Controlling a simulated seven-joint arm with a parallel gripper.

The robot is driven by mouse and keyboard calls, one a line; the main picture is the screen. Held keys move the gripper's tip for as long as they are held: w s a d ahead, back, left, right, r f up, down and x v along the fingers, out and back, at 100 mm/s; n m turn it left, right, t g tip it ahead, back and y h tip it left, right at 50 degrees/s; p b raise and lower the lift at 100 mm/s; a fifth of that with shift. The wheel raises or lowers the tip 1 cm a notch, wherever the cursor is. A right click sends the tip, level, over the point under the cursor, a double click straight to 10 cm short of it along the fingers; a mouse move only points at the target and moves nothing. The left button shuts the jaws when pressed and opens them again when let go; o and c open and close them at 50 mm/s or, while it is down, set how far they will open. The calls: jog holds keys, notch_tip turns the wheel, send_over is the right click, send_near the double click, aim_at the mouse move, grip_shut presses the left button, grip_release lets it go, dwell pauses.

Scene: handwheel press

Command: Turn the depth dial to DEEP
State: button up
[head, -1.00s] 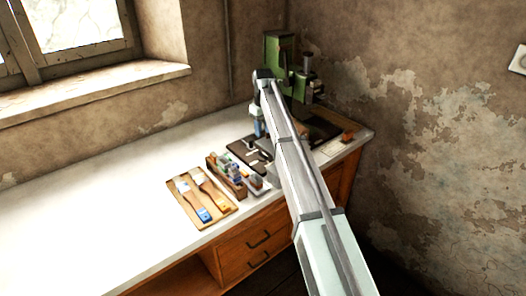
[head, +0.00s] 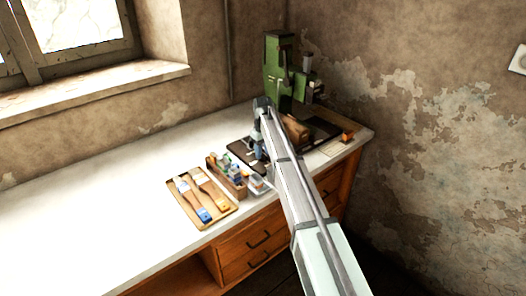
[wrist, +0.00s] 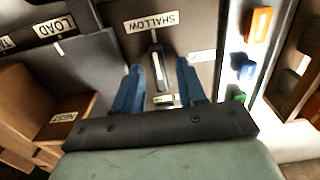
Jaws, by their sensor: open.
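The depth dial's narrow metal pointer (wrist: 157,62) stands on a grey plate in the wrist view. Its far end points toward the upside-down SHALLOW label (wrist: 151,21). A smaller pale label (wrist: 202,56) sits to the right; I cannot read it, and I see no readable DEEP label. My gripper (wrist: 160,75) is open, with one blue finger on each side of the pointer. I cannot tell whether either finger touches it. In the head view my gripper (head: 259,151) is low over the dark board, and my arm hides the dial.
The green press (head: 279,68) stands at the back corner. A LOAD label (wrist: 54,26) and a wooden block with a NEST label (wrist: 66,116) lie left in the wrist view. Orange (wrist: 259,25), blue and green pieces are close on the right. A brush tray (head: 180,207) lies farther left.

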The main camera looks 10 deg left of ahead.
grip_shut()
jog(key=shift+m, duration=0.3)
dwell(0.3)
jog(key=m, duration=0.8)
jog(key=shift+m, duration=0.4)
jog(key=m, duration=0.4)
jog(key=shift+m, duration=2.2)
